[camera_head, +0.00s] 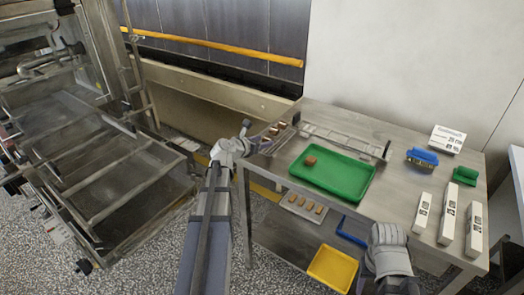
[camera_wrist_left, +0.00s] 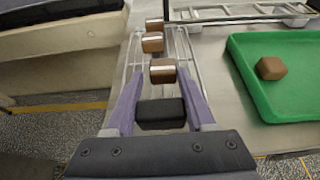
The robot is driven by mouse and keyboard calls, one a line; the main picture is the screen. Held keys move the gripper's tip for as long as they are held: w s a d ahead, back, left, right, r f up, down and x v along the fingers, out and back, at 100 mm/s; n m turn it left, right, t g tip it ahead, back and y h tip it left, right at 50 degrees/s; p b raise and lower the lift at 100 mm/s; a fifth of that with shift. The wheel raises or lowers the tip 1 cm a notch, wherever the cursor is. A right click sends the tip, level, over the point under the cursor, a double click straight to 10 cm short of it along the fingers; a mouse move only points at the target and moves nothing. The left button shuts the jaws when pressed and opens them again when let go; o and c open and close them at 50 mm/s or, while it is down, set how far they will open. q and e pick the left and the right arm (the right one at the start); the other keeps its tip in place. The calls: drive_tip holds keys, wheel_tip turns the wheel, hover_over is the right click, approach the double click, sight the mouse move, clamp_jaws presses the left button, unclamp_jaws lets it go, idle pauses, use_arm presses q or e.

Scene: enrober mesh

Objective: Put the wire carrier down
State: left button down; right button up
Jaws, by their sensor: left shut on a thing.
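My left gripper (camera_head: 247,138) is at the left edge of the steel table. In the left wrist view its purple fingers (camera_wrist_left: 158,112) are shut on the black handle (camera_wrist_left: 161,114) of the wire carrier (camera_wrist_left: 186,48). The carrier (camera_head: 277,140) is a narrow wire frame reaching away from the gripper, with brown chocolate-like pieces (camera_wrist_left: 163,71) in a row on it. It lies over the table's left side; I cannot tell if it touches the top. My right gripper (camera_head: 388,236) is at the table's front edge, its fingers not clear.
The steel table (camera_head: 400,165) bears a green tray (camera_head: 350,185) with one brown piece, a long metal rack (camera_head: 340,138) behind it, a blue brush (camera_head: 422,157), a green block and white boxes (camera_head: 447,218). A yellow tray (camera_head: 332,268) sits below. A mesh-belt machine (camera_head: 110,165) stands left.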

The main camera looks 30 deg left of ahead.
use_arm(q)
wheel_tip(320, 180, down, 2)
drive_tip(key=shift+f+b, duration=0.25)
drive_tip(key=shift+b, duration=0.55)
drive_tip(key=shift+r, duration=0.15)
use_arm(e)
wheel_tip(320, 180, down, 2)
drive_tip(key=shift+f, duration=0.15)
drive_tip(key=shift+f, duration=0.1)
use_arm(q)
drive_tip(key=shift+c, duration=1.2)
unclamp_jaws()
